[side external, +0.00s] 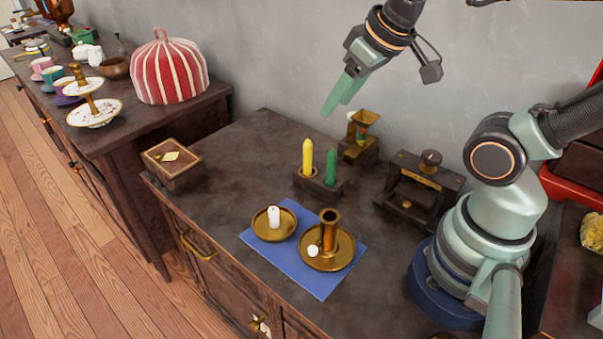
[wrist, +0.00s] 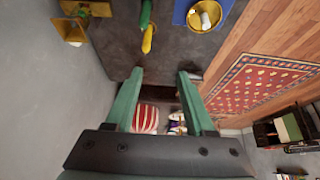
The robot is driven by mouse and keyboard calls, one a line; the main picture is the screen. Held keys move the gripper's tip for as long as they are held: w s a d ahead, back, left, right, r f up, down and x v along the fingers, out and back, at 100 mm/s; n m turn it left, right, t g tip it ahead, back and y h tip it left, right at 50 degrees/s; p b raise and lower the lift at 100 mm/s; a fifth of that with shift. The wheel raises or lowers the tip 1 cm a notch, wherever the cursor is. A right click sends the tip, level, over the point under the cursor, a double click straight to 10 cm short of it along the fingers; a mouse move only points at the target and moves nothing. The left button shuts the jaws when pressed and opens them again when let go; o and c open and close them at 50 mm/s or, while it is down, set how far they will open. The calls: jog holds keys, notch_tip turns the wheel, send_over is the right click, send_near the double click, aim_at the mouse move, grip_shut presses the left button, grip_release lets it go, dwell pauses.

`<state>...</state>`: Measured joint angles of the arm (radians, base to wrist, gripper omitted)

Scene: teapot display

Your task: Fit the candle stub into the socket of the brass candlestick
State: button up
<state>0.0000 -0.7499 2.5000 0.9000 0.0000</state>
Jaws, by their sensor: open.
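The white candle stub (side external: 274,217) stands upright on a small brass dish (side external: 260,228). It also shows at the top of the wrist view (wrist: 205,18). The brass candlestick (side external: 329,232) stands to the right of the dish, with an upright tubular socket on a round pan. The socket's top looks open and empty. A small white round thing (side external: 312,250) is at the candlestick's pan. My gripper (side external: 336,107) is high above the back of the cabinet, well apart from both. In the wrist view its fingers (wrist: 160,72) are spread with nothing between them.
Dish and candlestick rest on a blue mat (side external: 316,284). Behind stand a yellow candle (side external: 307,158) and a green candle (side external: 331,167) in a dark holder, a brass-topped grinder (side external: 360,140) and a dark wooden press (side external: 420,188). A small box (side external: 172,168) sits left. Bare cabinet top lies between.

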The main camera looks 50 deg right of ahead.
jog(key=shift+o, duration=0.5)
jog(key=n+g, duration=0.6)
jog(key=n, duration=1.1)
send_over(273, 209)
notch_tip(273, 209, down, 12)
notch_tip(273, 209, down, 12)
jog(key=shift+r, duration=0.25)
